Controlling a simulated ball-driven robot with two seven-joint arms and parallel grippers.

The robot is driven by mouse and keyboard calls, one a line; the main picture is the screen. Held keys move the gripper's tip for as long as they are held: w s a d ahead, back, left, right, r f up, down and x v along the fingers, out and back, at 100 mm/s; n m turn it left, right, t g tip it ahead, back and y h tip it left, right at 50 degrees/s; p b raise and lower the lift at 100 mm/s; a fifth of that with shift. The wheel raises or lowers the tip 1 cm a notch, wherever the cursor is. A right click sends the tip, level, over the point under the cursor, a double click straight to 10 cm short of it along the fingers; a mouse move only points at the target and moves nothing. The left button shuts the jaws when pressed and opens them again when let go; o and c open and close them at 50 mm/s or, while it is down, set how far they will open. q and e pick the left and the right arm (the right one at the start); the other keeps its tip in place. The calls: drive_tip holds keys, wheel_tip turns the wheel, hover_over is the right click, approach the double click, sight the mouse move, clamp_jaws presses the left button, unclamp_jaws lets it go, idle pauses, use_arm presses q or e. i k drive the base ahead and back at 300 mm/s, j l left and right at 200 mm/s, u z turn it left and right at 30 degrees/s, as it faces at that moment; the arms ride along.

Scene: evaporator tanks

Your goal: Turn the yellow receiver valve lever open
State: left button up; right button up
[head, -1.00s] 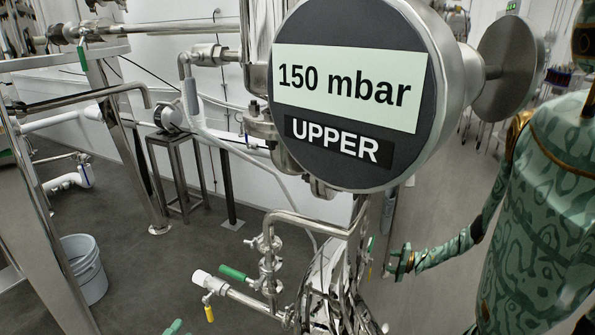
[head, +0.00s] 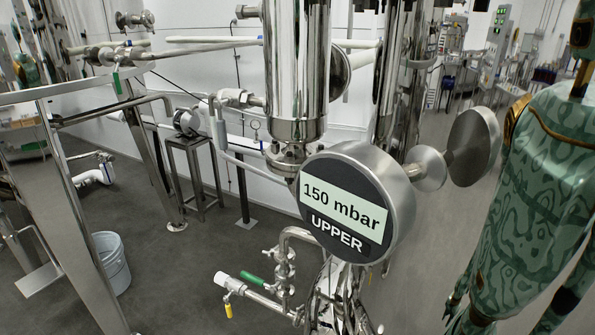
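The yellow valve lever (head: 228,311) is small and hangs down from the pipe near its white end (head: 221,278), low in the middle of the head view. It points across the pipe rather than along it. A green lever (head: 251,279) sits just above and to the right, on the same branch of polished pipework (head: 275,305). Neither of my grippers shows in the head view, so nothing of mine is seen near the yellow lever.
A round gauge reading "150 mbar UPPER" (head: 345,210) stands above and right of the valve. A green patterned figure (head: 535,190) stands close at the right. A grey bucket (head: 110,262) and steel frame legs (head: 75,235) are at the left. Floor between bucket and pipework is clear.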

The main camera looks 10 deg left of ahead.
sight(226, 299)
drive_tip(key=i+j, duration=0.1)
drive_tip(key=j, duration=0.55)
drive_tip(key=i+j, duration=0.15)
drive_tip(key=j, duration=0.2)
drive_tip(key=i+j, duration=0.45)
